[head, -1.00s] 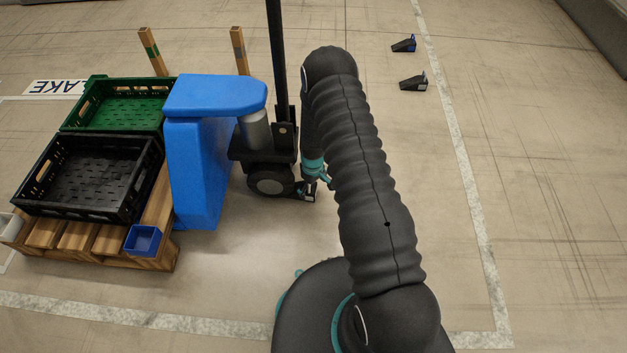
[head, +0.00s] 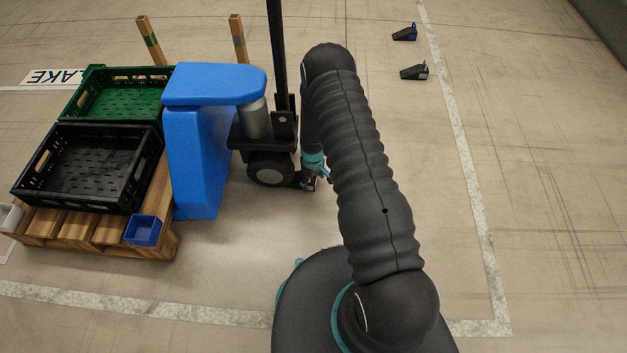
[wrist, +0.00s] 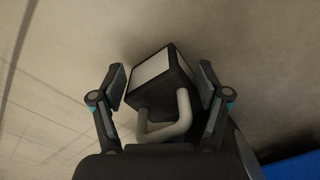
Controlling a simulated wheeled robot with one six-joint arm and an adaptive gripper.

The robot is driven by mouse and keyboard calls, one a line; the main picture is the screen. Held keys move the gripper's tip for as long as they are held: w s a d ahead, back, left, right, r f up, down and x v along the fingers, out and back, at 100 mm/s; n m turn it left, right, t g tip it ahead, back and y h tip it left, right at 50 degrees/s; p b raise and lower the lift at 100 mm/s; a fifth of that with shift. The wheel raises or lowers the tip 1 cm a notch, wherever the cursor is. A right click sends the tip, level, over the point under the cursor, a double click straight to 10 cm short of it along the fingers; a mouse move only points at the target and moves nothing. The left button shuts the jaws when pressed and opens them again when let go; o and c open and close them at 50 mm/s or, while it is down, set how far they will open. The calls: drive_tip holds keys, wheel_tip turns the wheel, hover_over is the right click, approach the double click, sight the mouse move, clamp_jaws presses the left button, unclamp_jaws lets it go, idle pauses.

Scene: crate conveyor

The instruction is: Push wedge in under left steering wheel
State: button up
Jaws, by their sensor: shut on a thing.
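The wedge is a dark block with a pale face and a grey handle. In the wrist view the wedge (wrist: 172,75) sits between the two fingers of my gripper (wrist: 165,100), which is shut on it. In the head view my gripper (head: 312,178) points down to the floor at the right of the steering wheel (head: 270,169), a dark wheel with a grey hub under the blue pallet truck (head: 205,140). The wedge shows there only as a small dark shape low beside the wheel. Whether it touches the wheel is hard to tell.
Two more dark wedges, one (head: 405,32) behind the other (head: 414,72), lie on the floor at the upper right. A pallet (head: 75,232) with a black crate (head: 130,197), a green crate (head: 75,102) and a small blue bin (head: 143,231) stands left.

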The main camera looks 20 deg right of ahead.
drive_tip(key=shift+s+a, duration=0.25)
drive_tip(key=shift+a, duration=0.65)
drive_tip(key=shift+c, duration=0.2)
drive_tip(key=o, duration=1.5)
drive_tip(key=shift+a, duration=0.15)
drive_tip(key=shift+o, duration=0.2)
drive_tip(key=shift+d, duration=0.35)
wheel_tip(320, 180, up, 12)
drive_tip(key=shift+f, duration=0.1)
